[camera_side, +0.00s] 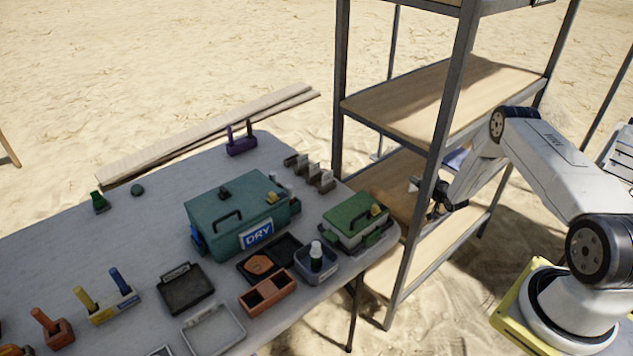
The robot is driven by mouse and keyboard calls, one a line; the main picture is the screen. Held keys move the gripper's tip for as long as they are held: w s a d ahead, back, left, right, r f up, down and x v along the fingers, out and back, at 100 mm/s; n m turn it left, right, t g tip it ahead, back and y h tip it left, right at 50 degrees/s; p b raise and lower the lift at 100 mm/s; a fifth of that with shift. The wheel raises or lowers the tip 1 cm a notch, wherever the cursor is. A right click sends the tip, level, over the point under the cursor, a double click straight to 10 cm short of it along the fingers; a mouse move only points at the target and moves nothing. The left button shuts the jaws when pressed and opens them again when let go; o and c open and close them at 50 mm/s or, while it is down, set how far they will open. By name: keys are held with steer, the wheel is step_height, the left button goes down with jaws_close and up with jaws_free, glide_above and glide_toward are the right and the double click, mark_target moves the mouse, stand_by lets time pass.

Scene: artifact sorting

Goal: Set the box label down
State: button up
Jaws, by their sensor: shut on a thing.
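My gripper (438,205) is at the shelf rack on the right, partly hidden behind the rack's front post. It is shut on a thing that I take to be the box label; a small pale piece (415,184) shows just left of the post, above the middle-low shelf. I cannot tell whether it touches the shelf board. A large teal box (215,215) on the table bears a blue and white "DRY" label (258,235) on its front.
The metal rack's posts (453,90) stand close to my arm. Its wooden shelves (420,95) look mostly clear; a bluish flat thing (456,158) shows behind the post. The table (60,245) holds a green box (350,222), trays and small tools.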

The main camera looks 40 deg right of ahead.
steer(key=shift+f, duration=0.35)
steer(key=o, duration=1.2)
steer(key=shift+r, duration=0.2)
steer(key=shift+v, duration=2.45)
steer(key=shift+r, duration=3.5)
steer(key=shift+o, duration=0.2)
